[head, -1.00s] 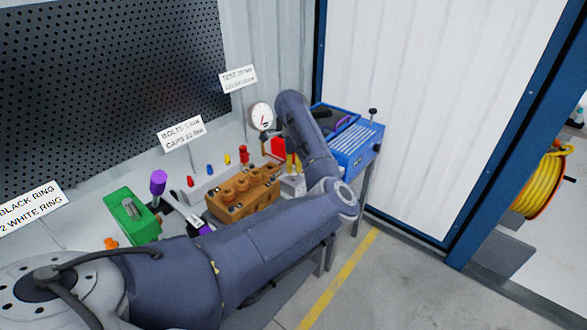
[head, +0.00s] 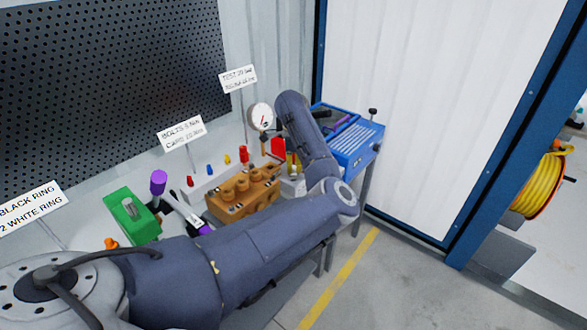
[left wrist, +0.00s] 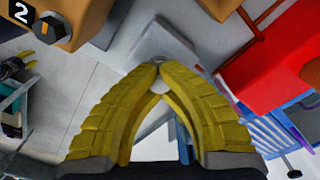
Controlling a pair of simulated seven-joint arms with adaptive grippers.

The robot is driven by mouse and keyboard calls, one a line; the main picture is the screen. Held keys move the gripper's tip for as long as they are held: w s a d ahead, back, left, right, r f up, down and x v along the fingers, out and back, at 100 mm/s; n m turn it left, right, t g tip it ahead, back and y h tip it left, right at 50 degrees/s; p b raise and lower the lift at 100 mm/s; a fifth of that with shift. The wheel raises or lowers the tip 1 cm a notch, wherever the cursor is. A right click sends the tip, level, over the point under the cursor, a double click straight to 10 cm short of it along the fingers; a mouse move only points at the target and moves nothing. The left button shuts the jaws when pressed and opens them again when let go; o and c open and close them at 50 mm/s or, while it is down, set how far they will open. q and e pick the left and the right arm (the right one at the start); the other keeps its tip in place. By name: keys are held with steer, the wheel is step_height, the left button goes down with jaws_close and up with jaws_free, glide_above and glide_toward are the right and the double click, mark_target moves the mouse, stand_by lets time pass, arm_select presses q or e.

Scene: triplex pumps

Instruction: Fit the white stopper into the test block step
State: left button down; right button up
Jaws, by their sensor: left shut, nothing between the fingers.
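My left gripper (head: 291,166) reaches down at the far end of the bench, mostly hidden behind my own arm in the head view. In the left wrist view its yellow fingers (left wrist: 158,64) meet at the tips, shut and empty. A pale grey block (left wrist: 160,38), which looks like the test block, lies just beyond the fingertips; it also shows in the head view (head: 291,187). A small whitish round shape (left wrist: 159,86) shows in the gap between the fingers; I cannot tell whether it is the white stopper. My right gripper is not in view.
An orange-brown pump block (head: 243,192) stands left of the gripper. A red part (head: 276,147) and a round gauge (head: 260,117) are close behind it. A blue tray (head: 352,146) is to the right. A green block (head: 131,213) stands farther left.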

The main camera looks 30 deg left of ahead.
arm_select(q)
steer(key=shift+f, duration=0.95)
steer(key=c, duration=1.5)
jaws_free()
step_height(320, 180, up, 12)
steer(key=shift+a+r, duration=0.1)
